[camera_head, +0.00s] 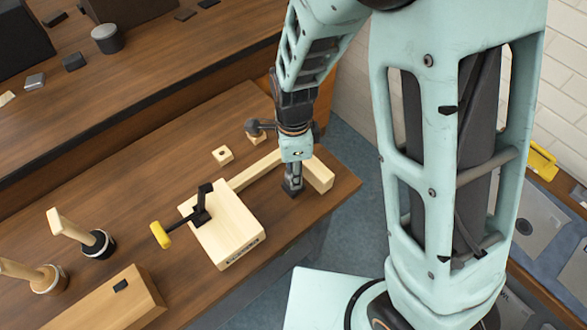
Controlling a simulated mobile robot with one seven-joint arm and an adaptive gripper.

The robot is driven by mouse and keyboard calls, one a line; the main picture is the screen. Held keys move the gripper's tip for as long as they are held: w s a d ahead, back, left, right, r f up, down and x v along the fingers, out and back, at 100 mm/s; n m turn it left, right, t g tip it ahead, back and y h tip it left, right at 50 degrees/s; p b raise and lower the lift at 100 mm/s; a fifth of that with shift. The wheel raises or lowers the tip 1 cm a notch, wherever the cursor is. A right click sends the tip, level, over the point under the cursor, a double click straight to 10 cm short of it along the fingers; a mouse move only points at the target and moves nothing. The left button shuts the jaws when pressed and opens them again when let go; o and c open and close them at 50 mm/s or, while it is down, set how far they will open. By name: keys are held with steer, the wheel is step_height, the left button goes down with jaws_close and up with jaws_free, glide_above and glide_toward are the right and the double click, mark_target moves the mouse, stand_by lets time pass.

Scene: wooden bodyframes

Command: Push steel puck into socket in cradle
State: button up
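My gripper (292,187) points down at the right part of the wooden bench, beside the light wooden bars (318,176). Its dark fingers look close together, but I cannot tell whether they are open or shut. A light wooden block (232,236) with a black clamp (203,205) and yellow handle (160,234) stands to the left of my gripper. I cannot tell whether this block or the bars form the cradle. No steel puck or socket can be made out clearly; my arm hides part of the area.
Small wooden blocks (222,155) lie behind the bars. Wooden-handled tools (80,235) and a long wooden block (110,305) stand at the left. A raised shelf (150,60) behind holds a dark grey cylinder (107,38) and small items. The bench's right edge is close to my gripper.

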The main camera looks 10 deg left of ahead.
steer(key=shift+f+b, duration=0.85)
steer(key=shift+f, duration=0.4)
steer(key=o, duration=1.4)
step_height(320, 180, up, 12)
steer(key=shift+r, duration=0.1)
